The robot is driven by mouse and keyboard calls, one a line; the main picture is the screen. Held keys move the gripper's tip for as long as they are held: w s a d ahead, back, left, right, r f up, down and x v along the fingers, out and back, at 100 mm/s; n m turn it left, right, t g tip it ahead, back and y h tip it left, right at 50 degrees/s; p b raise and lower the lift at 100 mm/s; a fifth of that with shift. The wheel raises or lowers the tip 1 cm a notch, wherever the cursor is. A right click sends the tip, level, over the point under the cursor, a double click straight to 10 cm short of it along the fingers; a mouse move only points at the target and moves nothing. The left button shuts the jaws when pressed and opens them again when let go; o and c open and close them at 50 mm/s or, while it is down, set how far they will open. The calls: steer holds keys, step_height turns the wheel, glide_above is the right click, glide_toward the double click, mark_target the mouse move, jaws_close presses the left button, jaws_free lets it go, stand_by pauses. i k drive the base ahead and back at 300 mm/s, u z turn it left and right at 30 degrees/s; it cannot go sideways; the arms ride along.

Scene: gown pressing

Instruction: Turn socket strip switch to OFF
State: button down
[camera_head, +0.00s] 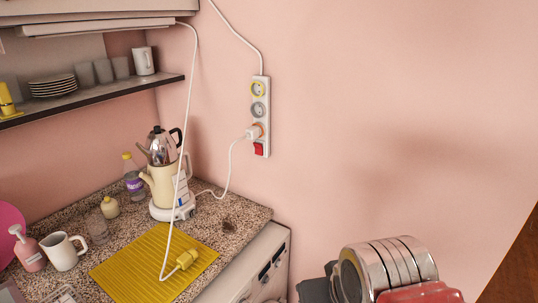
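A white socket strip (261,112) is fixed upright on the pink wall above the counter's right end. A red switch (259,149) sits at its lower end; I cannot tell its position. A white plug (254,132) is in the lowest socket, just above the switch. The two sockets above it look empty, the top one with a yellow ring. A part of my arm, metal rings and a red piece, shows at the lower right, apart from the strip. My gripper's fingers cannot be made out.
A kettle with a teapot on top (162,180) stands on the speckled counter (230,225). A white cable with a loose yellow plug (186,259) hangs onto a yellow mat (140,266). Mugs and bottles stand left, under a shelf (100,92). The wall right of the strip is bare.

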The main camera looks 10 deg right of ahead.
mark_target(258, 150)
steer(key=z, duration=0.55)
steer(key=k, duration=1.25)
steer(key=u, duration=1.05)
steer(key=i, duration=1)
steer(key=u, duration=0.1)
